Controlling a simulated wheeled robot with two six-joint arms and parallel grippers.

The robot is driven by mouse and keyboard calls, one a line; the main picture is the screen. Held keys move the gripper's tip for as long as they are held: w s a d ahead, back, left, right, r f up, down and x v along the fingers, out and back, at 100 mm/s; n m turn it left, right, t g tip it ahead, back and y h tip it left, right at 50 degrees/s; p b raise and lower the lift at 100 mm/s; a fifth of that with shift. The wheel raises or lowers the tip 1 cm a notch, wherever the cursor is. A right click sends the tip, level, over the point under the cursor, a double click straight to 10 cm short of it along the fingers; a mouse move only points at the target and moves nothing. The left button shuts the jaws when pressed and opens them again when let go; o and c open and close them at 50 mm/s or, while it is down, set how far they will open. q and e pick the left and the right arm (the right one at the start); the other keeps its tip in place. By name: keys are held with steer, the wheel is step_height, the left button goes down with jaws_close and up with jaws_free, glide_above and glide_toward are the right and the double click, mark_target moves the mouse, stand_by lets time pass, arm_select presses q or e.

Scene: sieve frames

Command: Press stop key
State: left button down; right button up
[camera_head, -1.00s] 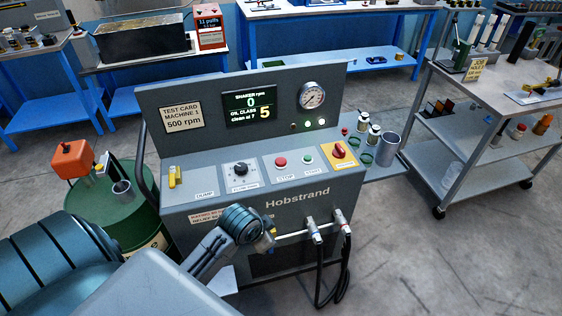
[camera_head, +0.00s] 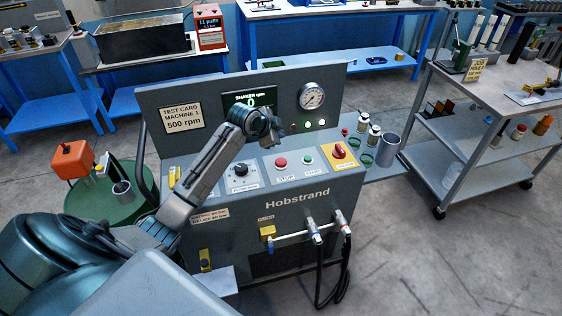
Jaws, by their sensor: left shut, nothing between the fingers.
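The stop key is a red round button (camera_head: 281,162) above a STOP label on the sloped panel of the grey Hobstrand machine (camera_head: 300,204). A green start button (camera_head: 308,160) sits just right of it. My left gripper (camera_head: 280,130) is shut and empty. In the picture it shows above the red button, in front of the upright panel, and apart from the button. My left wrist covers part of the display (camera_head: 262,98), where "SHAKER rpm" and 0 still show. My right gripper is not in view.
A black dial (camera_head: 240,170) is left of the stop key. A red switch on a yellow plate (camera_head: 340,151) is to the right. A gauge (camera_head: 312,95) is above. A yellow block (camera_head: 267,232) and hose fittings (camera_head: 314,232) are on the lower front.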

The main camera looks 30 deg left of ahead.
arm_select(q)
steer(key=shift+f, duration=0.1)
steer(key=b, duration=0.7)
glide_above(279, 163)
step_height(279, 163, down, 8)
steer(key=shift+r, duration=0.15)
steer(key=shift+f, duration=0.45)
stand_by(0.8)
steer(key=shift+f, duration=0.15)
stand_by(0.5)
steer(key=shift+f, duration=0.3)
